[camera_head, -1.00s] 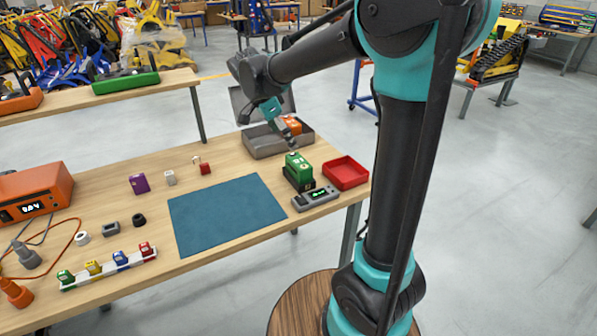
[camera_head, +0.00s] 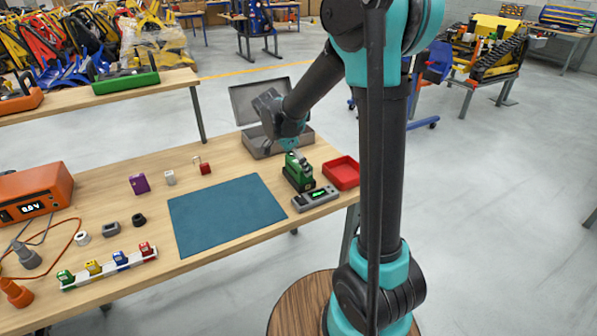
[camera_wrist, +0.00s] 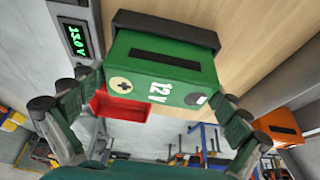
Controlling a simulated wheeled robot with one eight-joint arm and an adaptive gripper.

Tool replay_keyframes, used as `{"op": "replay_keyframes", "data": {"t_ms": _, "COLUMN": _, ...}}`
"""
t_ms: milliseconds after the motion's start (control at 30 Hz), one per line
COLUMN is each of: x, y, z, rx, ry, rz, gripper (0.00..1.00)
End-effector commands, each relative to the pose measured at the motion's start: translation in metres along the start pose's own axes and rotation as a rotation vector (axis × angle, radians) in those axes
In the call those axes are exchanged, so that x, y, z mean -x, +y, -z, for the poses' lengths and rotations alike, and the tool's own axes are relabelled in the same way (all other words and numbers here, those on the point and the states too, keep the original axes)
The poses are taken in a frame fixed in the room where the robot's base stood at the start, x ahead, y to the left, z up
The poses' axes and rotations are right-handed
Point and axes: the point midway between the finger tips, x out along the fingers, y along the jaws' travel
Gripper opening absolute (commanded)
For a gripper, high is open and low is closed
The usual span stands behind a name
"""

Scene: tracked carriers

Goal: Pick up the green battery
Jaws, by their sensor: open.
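The green battery (camera_head: 298,178) stands upright on the wooden table, beside the grey tester and the red tray. In the wrist view the green battery (camera_wrist: 165,72) fills the upper middle, with "12V" and round terminals on its face and a dark band at its far edge. My gripper (camera_head: 292,153) is just above the battery in the head view. In the wrist view my gripper (camera_wrist: 160,95) is open, with one finger on each side of the battery. I cannot tell whether either finger touches it.
The grey tester (camera_head: 315,198) lies close in front of the battery, and the red tray (camera_head: 342,171) stands at its right. The open grey metal box (camera_head: 258,146) is behind. An orange battery (camera_wrist: 280,126) shows right in the wrist view. The blue mat (camera_head: 225,213) is clear.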

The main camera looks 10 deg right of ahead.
Motion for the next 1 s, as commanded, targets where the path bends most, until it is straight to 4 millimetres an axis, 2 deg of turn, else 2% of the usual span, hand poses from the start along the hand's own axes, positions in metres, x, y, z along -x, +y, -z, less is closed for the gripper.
{"op": "replay_keyframes", "data": {"t_ms": 200, "x": -0.001, "y": -0.0001, "z": 0.0, "rx": 0.0, "ry": 0.0, "rz": 0.0, "gripper": 1.0}}
{"op": "replay_keyframes", "data": {"t_ms": 233, "x": -0.001, "y": -0.0001, "z": 0.0, "rx": 0.0, "ry": 0.0, "rz": 0.0, "gripper": 0.97}}
{"op": "replay_keyframes", "data": {"t_ms": 733, "x": -0.0007, "y": -0.0002, "z": -0.0001, "rx": 0.0, "ry": 0.0, "rz": 0.0, "gripper": 0.35}}
{"op": "replay_keyframes", "data": {"t_ms": 1000, "x": 0.0005, "y": -0.0001, "z": 0.0007, "rx": 0.0, "ry": 0.001, "rz": 0.0, "gripper": 0.34}}
